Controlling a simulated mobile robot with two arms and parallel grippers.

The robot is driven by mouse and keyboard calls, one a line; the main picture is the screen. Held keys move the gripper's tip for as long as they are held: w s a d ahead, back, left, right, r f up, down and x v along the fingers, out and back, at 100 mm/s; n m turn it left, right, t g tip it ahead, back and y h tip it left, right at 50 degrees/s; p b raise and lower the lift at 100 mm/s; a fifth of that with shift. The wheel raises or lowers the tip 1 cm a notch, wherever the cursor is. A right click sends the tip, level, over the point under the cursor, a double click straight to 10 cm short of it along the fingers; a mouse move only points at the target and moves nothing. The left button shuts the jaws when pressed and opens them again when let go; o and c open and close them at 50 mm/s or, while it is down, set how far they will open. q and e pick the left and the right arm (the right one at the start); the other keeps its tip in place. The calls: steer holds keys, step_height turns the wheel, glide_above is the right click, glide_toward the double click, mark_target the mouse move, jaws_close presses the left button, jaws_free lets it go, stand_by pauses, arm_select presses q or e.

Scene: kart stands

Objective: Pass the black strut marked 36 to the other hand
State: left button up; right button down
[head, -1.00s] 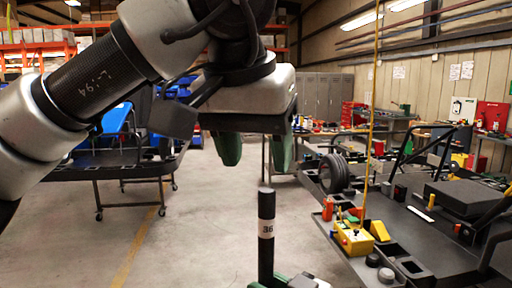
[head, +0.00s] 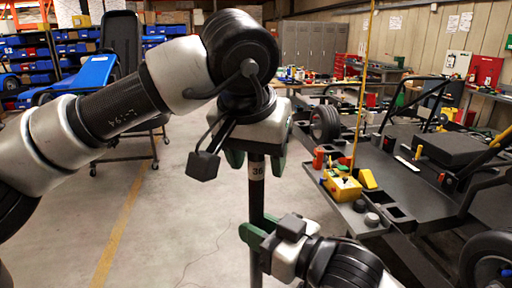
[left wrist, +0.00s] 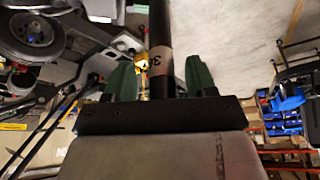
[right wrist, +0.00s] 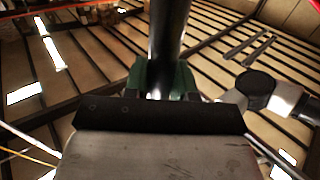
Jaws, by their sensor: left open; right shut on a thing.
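The right wrist view shows the strut (right wrist: 168,35) between the fingers (right wrist: 165,80). My left gripper (head: 256,158) is above, pointing down, with its green fingers open on either side of the strut's upper end. The left wrist view shows the strut (left wrist: 160,45) and part of its label between the open fingers (left wrist: 160,80), with gaps on both sides. The strut's top end is hidden in the head view.
A black kart stand (head: 435,185) is at the right, with a yellow box (head: 343,189) and a red bottle (head: 318,158) on its near edge. The concrete floor at left centre is clear.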

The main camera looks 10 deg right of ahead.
arm_select(q)
steer(key=shift+s+d+f, duration=0.1)
steer(key=shift+f, duration=0.05)
arm_select(e)
steer(key=shift+r, duration=0.2)
arm_select(q)
jaws_close()
arm_select(e)
steer(key=shift+r, duration=0.1)
steer(key=c, duration=0.8)
jaws_free()
steer(key=shift+f, duration=0.3)
